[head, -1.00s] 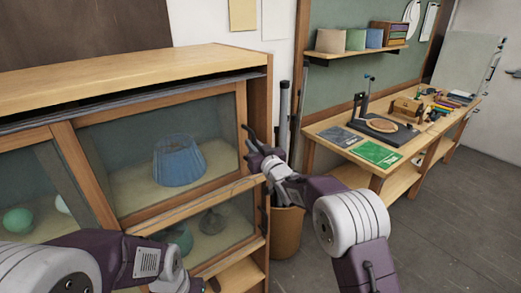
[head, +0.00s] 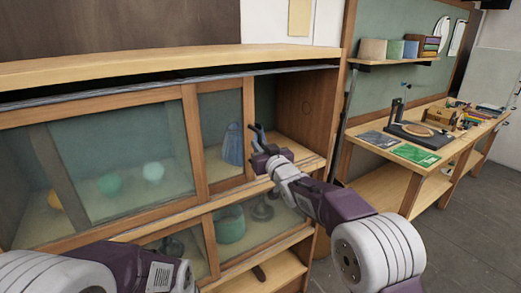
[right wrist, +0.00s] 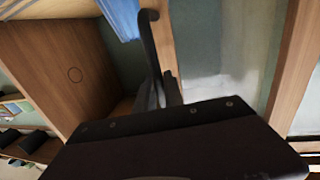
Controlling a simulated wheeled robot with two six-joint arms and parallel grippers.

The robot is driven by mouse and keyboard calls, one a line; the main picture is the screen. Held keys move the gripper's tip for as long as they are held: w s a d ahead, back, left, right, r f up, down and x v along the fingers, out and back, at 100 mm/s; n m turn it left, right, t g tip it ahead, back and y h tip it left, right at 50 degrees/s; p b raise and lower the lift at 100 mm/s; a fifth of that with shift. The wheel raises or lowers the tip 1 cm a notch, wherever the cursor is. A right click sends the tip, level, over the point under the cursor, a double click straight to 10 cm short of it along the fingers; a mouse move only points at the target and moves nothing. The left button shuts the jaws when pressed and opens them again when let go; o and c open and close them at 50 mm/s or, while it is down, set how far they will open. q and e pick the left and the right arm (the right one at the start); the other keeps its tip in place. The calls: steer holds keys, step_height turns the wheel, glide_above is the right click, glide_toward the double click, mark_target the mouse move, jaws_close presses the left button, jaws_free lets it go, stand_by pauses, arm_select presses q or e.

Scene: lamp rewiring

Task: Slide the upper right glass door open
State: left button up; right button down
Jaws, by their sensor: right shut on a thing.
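The upper right glass door (head: 220,135) has a wooden frame and stands slid to the left, overlapping the upper left glass door (head: 110,160). An open gap at the right shows the cabinet's bare inner side wall. My right gripper (head: 257,140) is shut on the door's right frame edge. In the right wrist view a dark finger (right wrist: 150,45) lies along that wooden edge (right wrist: 166,50), partly hiding the grip. The blue lampshade (head: 233,145) stands inside, partly behind the glass. My left arm crosses the bottom left; its gripper is out of view.
The cabinet (head: 170,65) has lower glass doors with a green shade (head: 230,224) and dark items behind. Round green and yellow shades stand behind the upper left glass. A workbench (head: 430,150) stands at the right, with open floor beside it.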

steer(key=shift+s+a+r, duration=0.25)
steer(key=shift+a+r, duration=0.05)
steer(key=shift+w+d, duration=0.1)
steer(key=c, duration=1.6)
jaws_free()
steer(key=shift+o, duration=0.7)
steer(key=shift+f, duration=0.1)
steer(key=b+v, duration=0.3)
steer(key=v, duration=0.6)
